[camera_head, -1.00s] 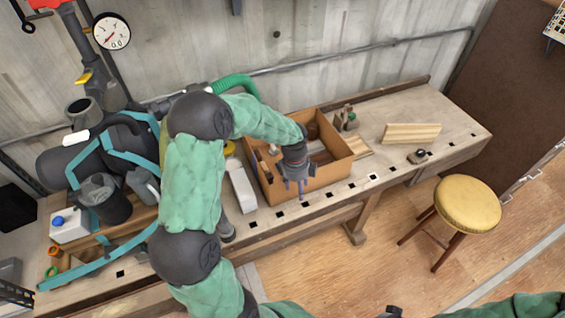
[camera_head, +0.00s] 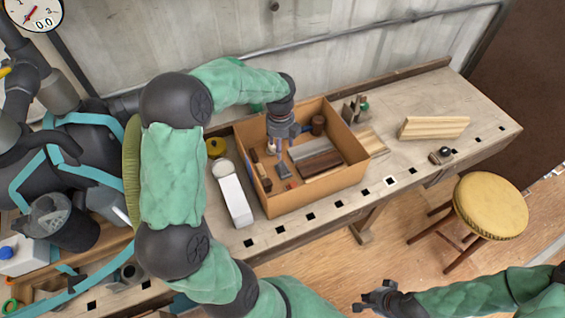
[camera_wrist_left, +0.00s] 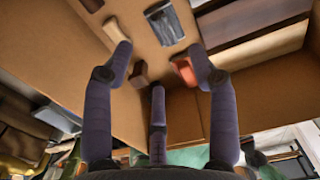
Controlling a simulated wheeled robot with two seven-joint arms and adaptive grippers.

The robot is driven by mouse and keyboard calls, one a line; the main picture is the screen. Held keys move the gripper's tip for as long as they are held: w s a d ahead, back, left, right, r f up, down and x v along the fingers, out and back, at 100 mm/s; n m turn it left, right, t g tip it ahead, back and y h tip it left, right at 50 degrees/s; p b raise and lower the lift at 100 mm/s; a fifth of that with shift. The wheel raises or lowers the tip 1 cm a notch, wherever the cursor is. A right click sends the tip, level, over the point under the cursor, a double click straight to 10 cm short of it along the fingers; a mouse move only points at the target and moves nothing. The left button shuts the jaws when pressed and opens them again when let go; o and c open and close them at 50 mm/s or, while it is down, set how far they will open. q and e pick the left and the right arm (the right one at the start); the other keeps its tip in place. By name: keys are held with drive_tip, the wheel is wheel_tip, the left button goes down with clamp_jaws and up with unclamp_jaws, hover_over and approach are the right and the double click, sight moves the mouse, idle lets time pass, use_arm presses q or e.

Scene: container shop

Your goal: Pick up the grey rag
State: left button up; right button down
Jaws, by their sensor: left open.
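A small grey folded piece, which looks like the grey rag (camera_head: 284,171), lies on the floor of a cardboard box (camera_head: 314,193). In the left wrist view the rag (camera_wrist_left: 166,22) is at the top, beyond the fingertips. My left gripper (camera_head: 279,146) reaches down into the box from above; its fingers (camera_wrist_left: 160,62) are spread with nothing between them. The rag is apart from them. My right gripper (camera_head: 372,298) is low in the head view, away from the bench, and its opening is unclear.
The box also holds wooden blocks, a dark strip (camera_head: 320,163), a brown cylinder (camera_head: 318,124) and a red-ended block (camera_wrist_left: 184,70). Its walls stand around my left fingers. A white carton (camera_head: 235,200) is left of it; planks (camera_head: 434,127) and a stool (camera_head: 490,205) are right.

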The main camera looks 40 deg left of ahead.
use_arm(q)
drive_tip(key=b, duration=0.2)
hover_over(282, 166)
drive_tip(key=f, duration=0.5)
drive_tip(key=shift+w+a+f, duration=0.15)
drive_tip(key=shift+a+f, duration=0.05)
drive_tip(key=shift+a, duration=0.2)
drive_tip(key=f, duration=0.1)
drive_tip(key=f+b, duration=0.1)
drive_tip(key=f, duration=0.1)
drive_tip(key=f+b, duration=0.1)
drive_tip(key=f, duration=0.1)
drive_tip(key=shift+d, duration=0.3)
drive_tip(key=c, duration=1.1)
